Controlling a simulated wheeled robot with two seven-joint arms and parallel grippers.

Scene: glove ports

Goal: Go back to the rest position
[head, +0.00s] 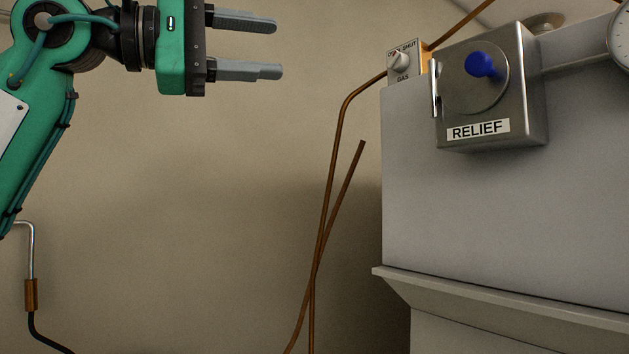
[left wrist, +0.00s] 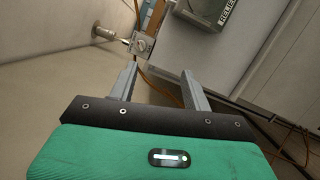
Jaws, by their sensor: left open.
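My left gripper (head: 279,48) is at the upper left of the head view, with its two grey fingers apart and nothing between them. It points right, toward the gas valve and the relief box, with a clear gap before them. In the left wrist view the open fingers (left wrist: 160,75) reach up from the green gripper body. My right gripper is not in view.
A grey cabinet (head: 480,220) fills the right side. It carries a RELIEF box (head: 530,90) with a blue knob (head: 480,64). A GAS valve (head: 399,62) sits left of that box. Copper pipes (head: 331,170) run down the wall. Open space lies below my left gripper.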

